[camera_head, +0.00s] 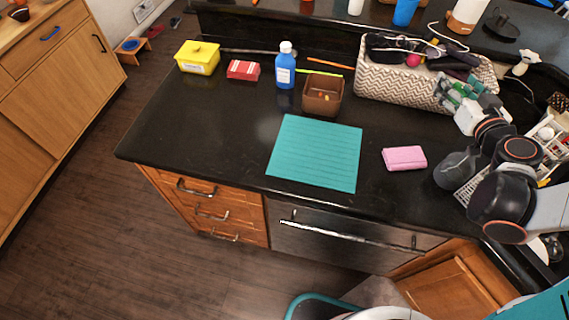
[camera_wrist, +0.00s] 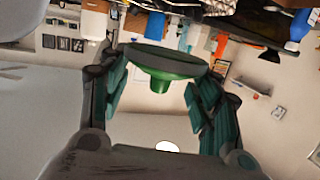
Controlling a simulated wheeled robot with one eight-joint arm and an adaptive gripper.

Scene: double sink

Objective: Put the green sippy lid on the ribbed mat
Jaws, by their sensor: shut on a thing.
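The green sippy lid (camera_wrist: 160,68) is a round dark green disc with a short spout, seen in the wrist view between the two fingers of my gripper (camera_wrist: 156,88). My gripper is shut on it. In the head view my gripper (camera_head: 466,92) is at the right, in front of the woven basket and above the counter; the lid is hard to tell from the green fingers there. The ribbed mat (camera_head: 315,152) is a flat teal sheet with fine lines at the front middle of the counter. It is bare and lies well to the left of my gripper.
A pink sponge-like block (camera_head: 404,158) lies right of the mat. A brown box (camera_head: 323,95) and a blue bottle (camera_head: 285,68) stand behind it. A woven basket (camera_head: 400,84) full of items is at the back. A white rack (camera_head: 553,135) is at the far right.

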